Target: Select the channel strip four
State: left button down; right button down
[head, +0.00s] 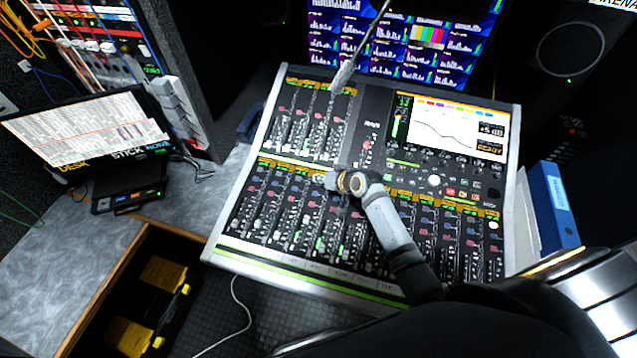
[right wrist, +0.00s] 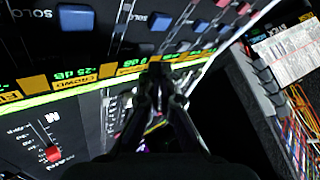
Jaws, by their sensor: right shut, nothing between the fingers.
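The mixing console (head: 262,252) fills the middle of the head view, with an upper and a lower bank of narrow channel strips. Yellow and green label bands run above the strips. Their lettering is too small to read in the head view, so I cannot tell which is strip four. My right gripper (head: 328,180) is shut and empty over the label band of the lower bank. Its fingertips (right wrist: 157,72) also show in the right wrist view, close to the band; I cannot tell if they touch. A blue button (right wrist: 160,21) beside "SOLO" and a "CROWD" label (right wrist: 76,76) show there.
A thin gooseneck with a grey head (head: 345,72) hangs over the upper bank. The console's screen (head: 450,130) is at right. A blue binder (head: 560,205) stands right of the console. A monitor (head: 90,130) and clear grey desk (head: 60,240) lie left.

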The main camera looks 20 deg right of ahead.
aim_at(320, 190)
jog(key=shift+f, duration=0.4)
jog(key=shift+w+f+b, duration=0.1)
jog(key=shift+f+b, duration=0.35)
jog(key=shift+b, duration=0.05)
dwell(0.7)
jog(key=shift+r, duration=0.15)
jog(key=shift+r+p, duration=0.75)
jog(key=shift+p, duration=0.25)
jog(key=r+p, duration=0.5)
jog(key=shift+s+a, duration=0.2)
jog(key=shift+s, duration=0.2)
jog(key=shift+f, duration=0.1)
